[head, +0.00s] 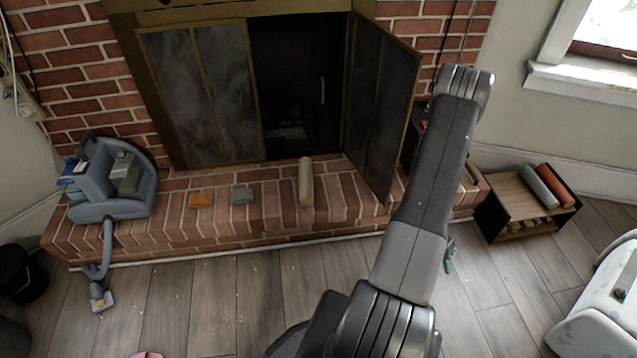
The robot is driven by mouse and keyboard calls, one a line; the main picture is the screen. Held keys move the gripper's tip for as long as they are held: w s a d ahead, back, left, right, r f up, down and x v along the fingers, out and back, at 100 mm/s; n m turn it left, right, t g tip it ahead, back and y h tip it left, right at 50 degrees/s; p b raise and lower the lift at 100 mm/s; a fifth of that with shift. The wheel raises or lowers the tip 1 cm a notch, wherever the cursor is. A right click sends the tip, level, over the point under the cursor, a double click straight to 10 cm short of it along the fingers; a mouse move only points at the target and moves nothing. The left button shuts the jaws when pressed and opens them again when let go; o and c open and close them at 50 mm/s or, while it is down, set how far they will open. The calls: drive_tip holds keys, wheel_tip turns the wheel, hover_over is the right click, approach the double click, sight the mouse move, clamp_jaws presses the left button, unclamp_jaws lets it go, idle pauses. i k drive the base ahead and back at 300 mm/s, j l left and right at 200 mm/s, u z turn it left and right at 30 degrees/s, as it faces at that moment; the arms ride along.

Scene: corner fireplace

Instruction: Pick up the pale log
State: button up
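The pale log (305,182) is a beige cylinder on the brick hearth (345,200), in front of the dark fireplace opening. Its long side points toward me, and nothing covers it. My arm rises through the right-centre of the head view, to the right of the log and apart from it. I cannot make out my gripper's fingers anywhere.
An orange block (201,199) and a grey block (242,195) lie left of the log. A blue-grey cleaning machine (113,180) stands on the hearth's left. An open fireplace door (378,105) juts out on the right. A wooden box (510,200) carries grey and orange cylinders.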

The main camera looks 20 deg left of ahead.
sight(305, 170)
drive_tip(key=j+u, duration=0.1)
drive_tip(key=u, duration=0.3)
drive_tip(key=i+u, duration=0.1)
drive_tip(key=u, duration=0.25)
drive_tip(key=i+u, duration=0.1)
drive_tip(key=u, duration=0.3)
drive_tip(key=i+j+u, duration=0.1)
drive_tip(key=u, duration=0.25)
drive_tip(key=i, duration=0.95)
drive_tip(key=l+u, duration=0.05)
